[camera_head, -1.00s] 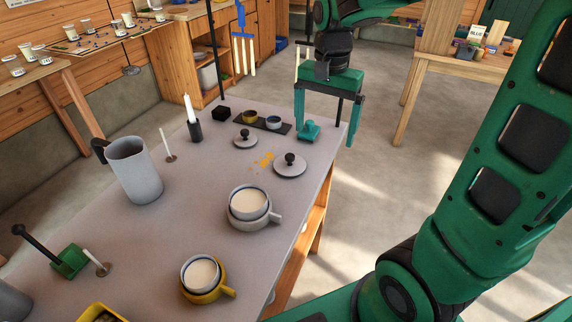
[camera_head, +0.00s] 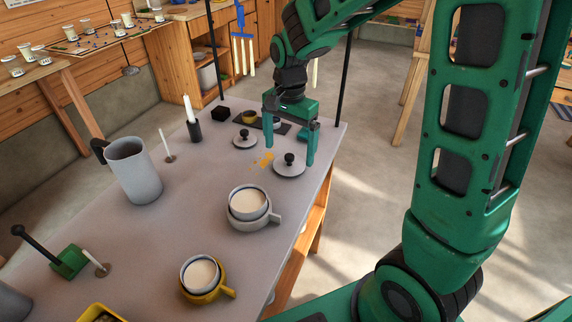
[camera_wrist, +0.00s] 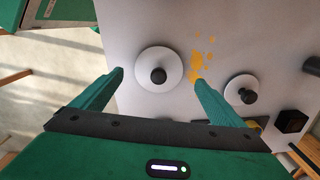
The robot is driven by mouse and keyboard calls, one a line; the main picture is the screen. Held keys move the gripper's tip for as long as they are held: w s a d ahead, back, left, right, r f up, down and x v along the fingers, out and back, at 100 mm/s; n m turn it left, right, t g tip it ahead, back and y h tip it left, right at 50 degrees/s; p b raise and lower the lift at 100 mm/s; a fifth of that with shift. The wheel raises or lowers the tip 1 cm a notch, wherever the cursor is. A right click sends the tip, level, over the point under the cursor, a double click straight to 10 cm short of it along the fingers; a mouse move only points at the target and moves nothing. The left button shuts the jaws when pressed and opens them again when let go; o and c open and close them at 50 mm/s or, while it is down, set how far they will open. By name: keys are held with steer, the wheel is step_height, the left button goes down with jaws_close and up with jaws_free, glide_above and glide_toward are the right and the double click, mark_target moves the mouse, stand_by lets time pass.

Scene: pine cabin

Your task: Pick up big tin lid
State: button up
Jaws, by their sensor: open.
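The big tin lid (camera_head: 289,168) is a grey disc with a round black knob, lying flat on the grey table near its right edge. It also shows in the wrist view (camera_wrist: 147,63), ahead of and roughly between my fingers. A smaller matching lid (camera_head: 246,141) lies to its left, and it shows at the right in the wrist view (camera_wrist: 232,92). My gripper (camera_head: 289,155) is open, with empty fingers pointing down, just behind and above the big lid. In the wrist view its two fingertips (camera_wrist: 159,76) stand apart.
A dark tray (camera_head: 283,128) with small cups stands behind the gripper. A grey pot with a cup (camera_head: 252,222), a white candle in a black holder (camera_head: 194,129) and a grey jug (camera_head: 134,172) stand nearby.

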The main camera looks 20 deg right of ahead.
mark_target(289, 155)
steer(key=shift+f, duration=1.85)
steer(key=c, duration=1.1)
steer(key=shift+r, duration=0.1)
